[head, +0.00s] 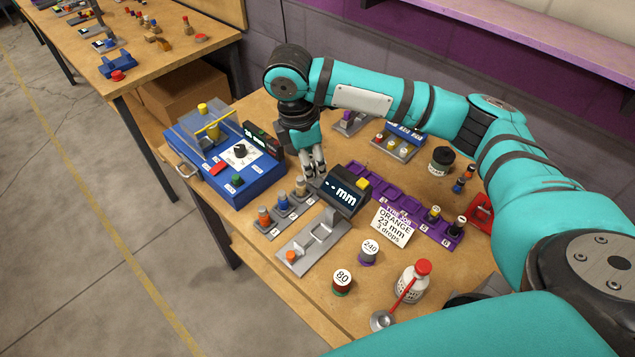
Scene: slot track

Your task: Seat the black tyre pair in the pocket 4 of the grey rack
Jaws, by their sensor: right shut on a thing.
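In the rack's nearer pockets stand pieces with an orange tyre pair (264,216), a blue one (283,200) and a pale one (299,186). The far pocket is hidden by the gripper. I cannot pick out the black tyre pair for certain. My left gripper is out of view.
A dark display box (343,193) stands close right of the gripper. A blue machine (230,155) is to the left. A purple rack (410,205) with two pieces, a white card (395,227) and a red-capped bottle (413,281) are to the right. A grey fixture (313,240) lies in front.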

